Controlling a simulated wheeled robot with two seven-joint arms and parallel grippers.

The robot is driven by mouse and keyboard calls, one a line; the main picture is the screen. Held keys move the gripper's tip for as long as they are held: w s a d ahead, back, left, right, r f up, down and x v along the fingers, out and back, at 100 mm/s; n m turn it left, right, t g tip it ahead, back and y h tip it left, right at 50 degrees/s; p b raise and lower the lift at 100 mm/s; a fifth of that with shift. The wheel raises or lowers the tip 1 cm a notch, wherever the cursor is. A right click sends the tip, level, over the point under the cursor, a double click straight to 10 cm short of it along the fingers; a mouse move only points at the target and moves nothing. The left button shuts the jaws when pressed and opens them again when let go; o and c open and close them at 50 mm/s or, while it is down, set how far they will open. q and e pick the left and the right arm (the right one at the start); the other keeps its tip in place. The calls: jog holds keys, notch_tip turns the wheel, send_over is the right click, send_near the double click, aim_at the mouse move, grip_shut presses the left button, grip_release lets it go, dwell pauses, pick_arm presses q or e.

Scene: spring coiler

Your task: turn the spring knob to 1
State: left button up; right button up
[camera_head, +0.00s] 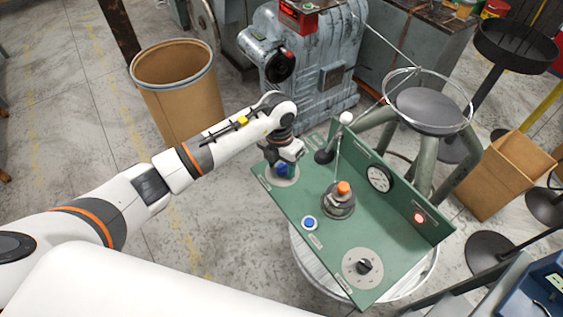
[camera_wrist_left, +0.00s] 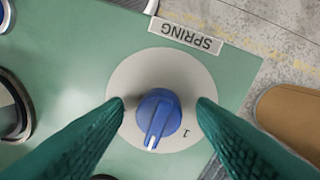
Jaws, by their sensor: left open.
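The spring knob (camera_wrist_left: 158,112) is blue, on a pale round dial (camera_wrist_left: 172,72) beside a label reading SPRING (camera_wrist_left: 186,35), upside down in the left wrist view. Its white pointer line points toward the bottom of that view, slightly left; the printed 1 (camera_wrist_left: 186,132) lies right of the line. My left gripper (camera_wrist_left: 163,103) is open, one green finger on each side of the knob, with visible gaps. In the head view, my left gripper (camera_head: 287,154) is over the far left end of the green panel, partly covering the blue knob (camera_head: 283,170). My right gripper is not in view.
The green panel (camera_head: 312,205) also carries an orange-topped part (camera_head: 343,188), a blue button (camera_head: 309,223), a black knob (camera_head: 364,267), a gauge (camera_head: 379,178) and a red light (camera_head: 419,218). A white-tipped lever (camera_head: 346,118) rises close to my left gripper. A brown bin (camera_head: 185,100) stands behind my arm.

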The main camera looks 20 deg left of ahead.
pick_arm(q)
jog(key=c, duration=1)
jog(key=shift+n, duration=0.4)
jog(key=n, duration=0.4)
jog(key=shift+n, duration=0.4)
jog(key=n, duration=0.6)
jog(key=shift+t+p, duration=0.3)
jog(key=shift+p, duration=0.05)
jog(key=shift+n, duration=0.3)
jog(key=o, duration=1)
